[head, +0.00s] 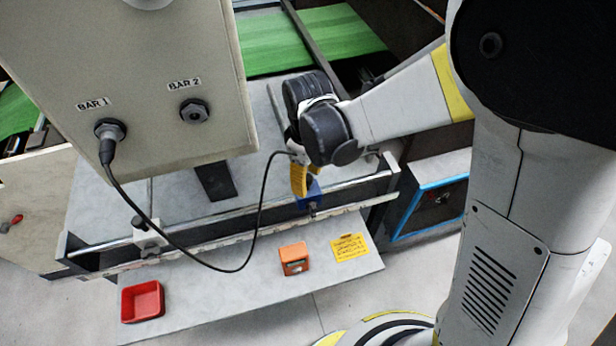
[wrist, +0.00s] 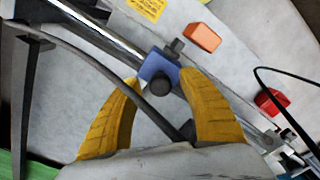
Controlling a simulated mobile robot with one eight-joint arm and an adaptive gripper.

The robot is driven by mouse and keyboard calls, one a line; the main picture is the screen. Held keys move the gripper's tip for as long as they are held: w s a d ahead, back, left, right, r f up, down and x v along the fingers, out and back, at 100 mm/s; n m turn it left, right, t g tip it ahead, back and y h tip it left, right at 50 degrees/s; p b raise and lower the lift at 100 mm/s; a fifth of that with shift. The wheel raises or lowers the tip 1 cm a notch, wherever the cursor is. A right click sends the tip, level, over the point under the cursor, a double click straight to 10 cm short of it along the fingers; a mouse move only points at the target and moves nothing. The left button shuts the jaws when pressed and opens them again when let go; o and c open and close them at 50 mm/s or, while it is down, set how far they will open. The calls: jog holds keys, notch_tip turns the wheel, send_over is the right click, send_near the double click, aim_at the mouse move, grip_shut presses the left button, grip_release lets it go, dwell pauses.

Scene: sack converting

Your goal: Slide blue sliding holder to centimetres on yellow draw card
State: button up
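The blue sliding holder (head: 309,194) sits on the metal rail along the front of the machine, towards its right end. In the wrist view the blue holder (wrist: 158,69), with a dark round knob, is between the tips of my gripper (wrist: 160,77). The yellow fingers appear to touch it on both sides. In the head view my gripper (head: 301,181) reaches down to the holder from behind, and my wrist hides part of it. The yellow draw card (head: 351,247) lies flat on the front shelf. Its writing is too small to read; it shows partly in the wrist view (wrist: 147,7).
An orange device (head: 294,259) and a red tray (head: 142,302) are on the shelf (head: 220,300). A white holder (head: 149,238) is further left on the rail. A black cable (head: 250,245) hangs in a loop from the control box (head: 130,80) beside my gripper.

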jog(key=shift+r, duration=0.1)
notch_tip(320, 180, up, 12)
dwell(0.5)
jog(key=s+d+f+m+t+b, duration=0.3)
jog(key=d+f+m+b, duration=0.3)
jog(key=d+b, duration=0.2)
jog(key=s+d+f+m+t+b, duration=0.4)
jog(key=s+d+f+m+b, duration=0.2)
jog(key=d+b, duration=0.2)
jog(key=shift+s+d+b, duration=0.2)
jog(key=shift+d+b, duration=0.1)
jog(key=shift+d, duration=0.85)
